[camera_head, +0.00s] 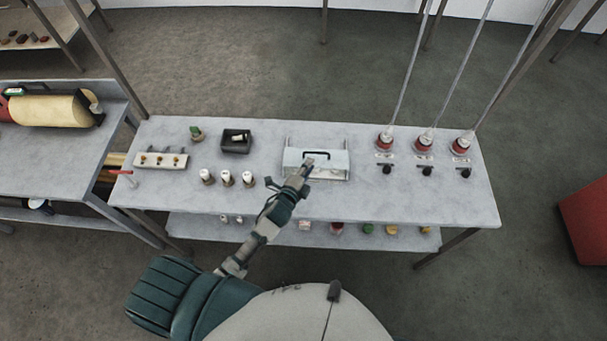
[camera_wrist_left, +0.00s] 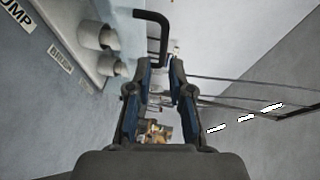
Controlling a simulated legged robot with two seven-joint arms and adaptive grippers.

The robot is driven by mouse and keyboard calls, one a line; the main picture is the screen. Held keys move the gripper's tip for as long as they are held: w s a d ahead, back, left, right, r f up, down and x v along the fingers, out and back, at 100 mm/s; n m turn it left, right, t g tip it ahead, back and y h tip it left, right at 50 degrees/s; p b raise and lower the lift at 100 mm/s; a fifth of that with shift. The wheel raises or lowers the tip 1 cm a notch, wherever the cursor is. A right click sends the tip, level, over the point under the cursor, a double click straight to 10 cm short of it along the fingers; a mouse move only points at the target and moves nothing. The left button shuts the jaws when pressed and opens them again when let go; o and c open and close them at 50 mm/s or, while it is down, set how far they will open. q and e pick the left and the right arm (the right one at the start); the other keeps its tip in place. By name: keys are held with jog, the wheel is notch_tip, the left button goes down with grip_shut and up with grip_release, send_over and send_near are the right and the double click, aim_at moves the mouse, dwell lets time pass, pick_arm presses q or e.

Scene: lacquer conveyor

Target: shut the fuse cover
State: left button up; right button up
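The fuse cover (camera_head: 335,160) is a pale panel with a black bar handle, on a light box at the middle of the table in the head view. It looks raised, with part of the box's inside (camera_head: 327,174) showing below it; its exact angle is hard to tell. My left gripper (camera_head: 307,163) is at the front of the cover, close to the handle; contact cannot be told. My right gripper is not in view.
White-topped fuses (camera_head: 227,178) stand left of the box. A black tray (camera_head: 236,141) and a small rack (camera_head: 160,160) lie farther left. Red-based fittings with rods (camera_head: 424,145) stand at the right. The table (camera_head: 420,205) is bare along its front right.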

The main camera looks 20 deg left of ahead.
pick_arm(q)
jog(key=v, duration=0.5)
jog(key=shift+d, duration=0.3)
jog(key=shift+a, duration=0.1)
